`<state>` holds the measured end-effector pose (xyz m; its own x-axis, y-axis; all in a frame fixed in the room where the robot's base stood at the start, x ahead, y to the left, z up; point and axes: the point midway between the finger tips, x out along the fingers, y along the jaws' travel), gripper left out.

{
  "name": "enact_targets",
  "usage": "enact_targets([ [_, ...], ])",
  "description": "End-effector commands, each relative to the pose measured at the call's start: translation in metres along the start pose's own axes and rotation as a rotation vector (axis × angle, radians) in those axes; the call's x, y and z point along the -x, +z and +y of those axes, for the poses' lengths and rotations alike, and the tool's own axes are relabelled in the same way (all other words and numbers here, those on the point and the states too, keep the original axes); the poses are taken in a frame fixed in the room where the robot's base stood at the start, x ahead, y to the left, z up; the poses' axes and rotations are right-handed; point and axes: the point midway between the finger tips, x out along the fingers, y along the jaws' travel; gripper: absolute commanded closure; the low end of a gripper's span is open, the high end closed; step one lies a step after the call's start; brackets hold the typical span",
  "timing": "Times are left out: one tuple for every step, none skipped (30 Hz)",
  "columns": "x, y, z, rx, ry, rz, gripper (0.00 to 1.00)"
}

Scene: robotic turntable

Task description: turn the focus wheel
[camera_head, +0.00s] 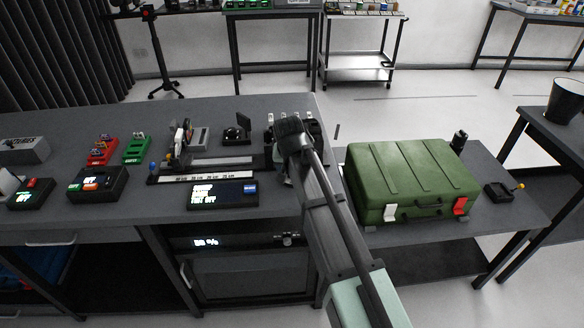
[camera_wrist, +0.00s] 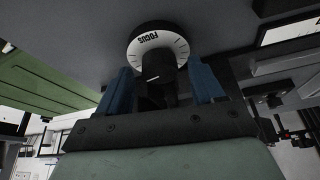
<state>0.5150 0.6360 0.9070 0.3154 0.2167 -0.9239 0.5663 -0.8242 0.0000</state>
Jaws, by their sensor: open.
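The focus wheel (camera_wrist: 153,46) shows in the wrist view as a black round base with a white dial marked FOCUS and a dark knob at its middle. My gripper (camera_wrist: 160,78) is open, with one blue finger on each side of the dark knob. A gap shows between the knob and the fingers, and I cannot tell whether either finger touches it. In the head view my gripper end (camera_head: 290,140) is over the right end of the dark workbench (camera_head: 130,215). My arm hides the wheel there.
A green case (camera_head: 410,178) stands on a side table right of my arm. Left of my arm are a long rail with a ruler (camera_head: 205,176), a display box (camera_head: 222,194), a small black device (camera_head: 235,134), and red (camera_head: 102,150) and green (camera_head: 137,149) blocks.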

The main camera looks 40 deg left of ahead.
Motion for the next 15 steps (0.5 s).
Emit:
enact_targets([
  [0.001,0.0,0.0,0.0,0.0,0.0,0.33],
  [0.002,0.0,0.0,0.0,0.0,0.0,0.33],
  [0.005,0.0,0.0,0.0,0.0,0.001,0.33],
  [0.007,0.0,0.0,0.0,-0.001,0.001,0.33],
  [0.01,0.0,0.0,0.0,-0.001,0.001,0.33],
  [0.014,0.0,0.0,0.0,-0.001,0.001,0.33],
  [0.018,0.0,0.0,0.0,-0.001,0.001,0.33],
  [0.023,0.0,0.0,0.0,-0.001,0.001,0.33],
  [0.029,0.0,0.0,0.0,-0.001,0.002,0.33],
  [0.034,0.0,0.0,0.0,-0.001,0.002,0.33],
  [0.04,0.0,0.0,0.001,-0.001,0.002,0.33],
  [0.047,0.0,0.0,0.0,-0.001,0.002,0.33],
  [0.052,0.0,0.0,0.0,-0.001,0.003,0.33],
  [0.058,0.0,0.0,0.0,-0.001,0.003,0.33],
  [0.065,0.0,0.0,0.0,-0.001,0.002,0.33],
])
